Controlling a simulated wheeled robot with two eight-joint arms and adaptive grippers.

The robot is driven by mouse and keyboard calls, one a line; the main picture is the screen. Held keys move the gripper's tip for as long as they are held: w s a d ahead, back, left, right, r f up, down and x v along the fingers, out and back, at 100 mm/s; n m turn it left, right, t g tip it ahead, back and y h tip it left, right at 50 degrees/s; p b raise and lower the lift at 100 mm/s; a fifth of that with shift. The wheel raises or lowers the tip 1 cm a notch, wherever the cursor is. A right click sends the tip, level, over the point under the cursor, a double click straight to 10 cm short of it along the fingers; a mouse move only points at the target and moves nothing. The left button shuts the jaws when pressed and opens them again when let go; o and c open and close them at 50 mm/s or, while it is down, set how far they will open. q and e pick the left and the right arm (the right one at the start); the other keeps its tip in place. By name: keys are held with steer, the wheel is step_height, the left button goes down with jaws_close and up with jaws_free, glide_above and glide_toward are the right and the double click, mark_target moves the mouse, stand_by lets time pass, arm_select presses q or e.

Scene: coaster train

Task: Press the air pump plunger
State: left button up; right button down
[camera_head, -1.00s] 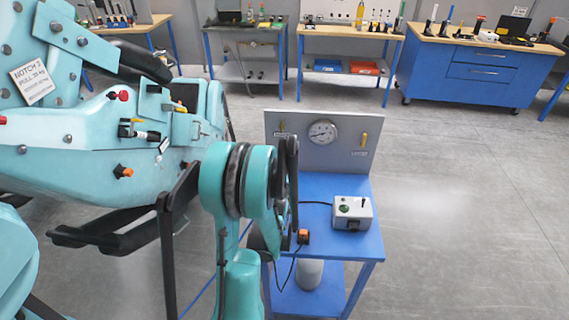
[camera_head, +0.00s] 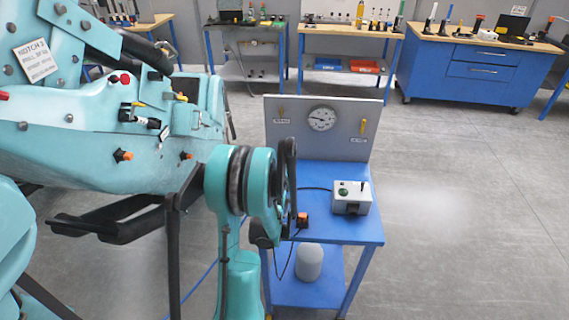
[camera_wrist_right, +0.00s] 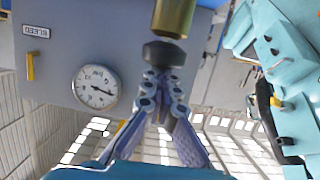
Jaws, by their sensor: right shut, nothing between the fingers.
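In the right wrist view, which looks upside down, the air pump plunger shows as a black knob (camera_wrist_right: 165,52) with a brass cylinder (camera_wrist_right: 173,17) beyond it. My right gripper (camera_wrist_right: 165,76) is shut and empty, its fingertips at the knob's near face. They look in contact, but a small gap cannot be ruled out. In the head view the pump and my right gripper are hidden behind my teal arm (camera_head: 240,180). My left gripper is not in view.
A grey panel with a round gauge (camera_head: 322,118) and yellow levers stands on the blue table (camera_head: 345,238). A grey control box (camera_head: 352,197) sits at its right. The teal train (camera_head: 80,130) is close on the left. Floor to the right is clear.

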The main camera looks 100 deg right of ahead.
steer(key=shift+f, duration=0.1)
stand_by(0.3)
step_height(320, 180, up, 5)
steer(key=p, duration=0.3)
steer(key=p+v, duration=0.1)
steer(key=v, duration=0.8)
steer(key=shift+w+a+f, duration=0.15)
steer(key=shift+a+f, duration=0.15)
steer(key=shift+a, duration=0.15)
stand_by(1.3)
